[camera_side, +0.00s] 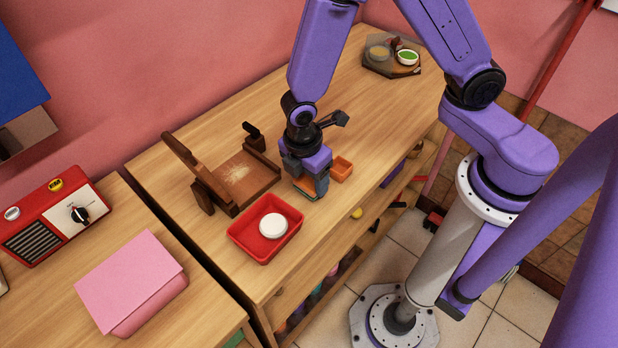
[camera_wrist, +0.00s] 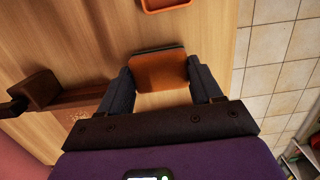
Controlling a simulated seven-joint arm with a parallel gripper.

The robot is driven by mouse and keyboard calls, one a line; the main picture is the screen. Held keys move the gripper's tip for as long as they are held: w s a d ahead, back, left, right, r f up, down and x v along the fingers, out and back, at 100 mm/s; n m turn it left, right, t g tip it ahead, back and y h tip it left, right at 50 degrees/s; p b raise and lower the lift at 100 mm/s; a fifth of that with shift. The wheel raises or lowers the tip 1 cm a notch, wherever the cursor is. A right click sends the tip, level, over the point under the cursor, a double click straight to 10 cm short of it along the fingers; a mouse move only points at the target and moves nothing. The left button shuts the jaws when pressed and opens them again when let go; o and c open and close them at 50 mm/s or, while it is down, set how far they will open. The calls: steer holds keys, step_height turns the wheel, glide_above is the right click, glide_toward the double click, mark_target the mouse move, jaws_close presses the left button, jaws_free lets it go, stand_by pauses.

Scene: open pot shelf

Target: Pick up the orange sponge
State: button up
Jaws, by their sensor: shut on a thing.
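The orange sponge (camera_wrist: 160,74) is a small block with a dark layer along its far edge in the wrist view. My gripper (camera_wrist: 161,69) has one finger against each side of it and is shut on it. In the side view my gripper (camera_side: 309,188) points down at the counter, between the red tray and a small orange box. There the fingers hide most of the sponge, and only a thin greenish and orange edge shows low between them. I cannot tell whether the sponge touches the counter.
A red tray (camera_side: 244,228) holding a round white thing (camera_side: 273,226) stands at the lower left. The small orange box (camera_side: 342,165) stands close on the right. A brown wooden rack (camera_side: 258,186) is on the left. The counter's front edge is near. A dark board with bowls (camera_side: 388,69) lies farther back.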

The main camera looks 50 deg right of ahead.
steer(key=shift+r, duration=0.5)
steer(key=s+d+r, duration=0.3)
steer(key=s+r, duration=0.2)
steer(key=s, duration=0.1)
steer(key=s+d+r, duration=0.3)
steer(key=s+r, duration=0.3)
steer(key=shift+s+d, duration=0.25)
steer(key=shift+r, duration=0.1)
